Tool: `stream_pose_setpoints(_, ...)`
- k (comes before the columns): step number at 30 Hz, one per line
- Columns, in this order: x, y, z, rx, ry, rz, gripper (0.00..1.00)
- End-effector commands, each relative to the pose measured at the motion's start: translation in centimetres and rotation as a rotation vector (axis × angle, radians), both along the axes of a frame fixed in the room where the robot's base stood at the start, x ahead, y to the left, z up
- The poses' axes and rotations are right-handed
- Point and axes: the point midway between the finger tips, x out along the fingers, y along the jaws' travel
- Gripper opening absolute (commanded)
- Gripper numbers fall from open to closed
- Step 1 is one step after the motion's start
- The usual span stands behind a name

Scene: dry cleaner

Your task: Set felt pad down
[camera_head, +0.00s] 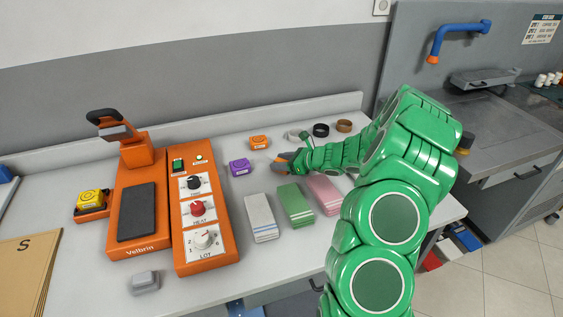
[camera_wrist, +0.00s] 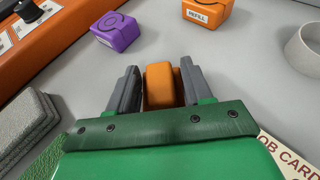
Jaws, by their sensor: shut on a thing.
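My gripper (camera_wrist: 158,80) is shut on a small orange block with rounded edges, which I take to be the felt pad (camera_wrist: 163,86). The grey fingers stand on both sides of it in the wrist view. In the head view my gripper (camera_head: 283,161) is over the middle of the light grey bench (camera_head: 190,285), just right of a purple box (camera_head: 239,167). The pad shows there only as a small orange patch. Whether it touches the bench top, I cannot tell.
An orange box (camera_head: 258,142) stands behind the purple one. White, green (camera_head: 295,205) and pink folded cloths lie in front of my gripper. The orange control panel (camera_head: 205,255) is to the left. Dark (camera_head: 321,130) and brown rings lie behind. Bare bench shows between the boxes and cloths.

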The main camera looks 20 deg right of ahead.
Motion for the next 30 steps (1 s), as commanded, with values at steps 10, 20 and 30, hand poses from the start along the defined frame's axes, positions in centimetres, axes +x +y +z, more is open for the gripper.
stream_pose_setpoints(10, 0.0, 0.0, -0.2, 0.001, -0.001, 0.000, 0.57)
stream_pose_setpoints(20, 0.0, 0.0, -0.1, 0.001, -0.001, 0.000, 0.75)
stream_pose_setpoints(30, -1.3, -1.4, 1.0, 0.001, -0.002, -0.003, 0.75)
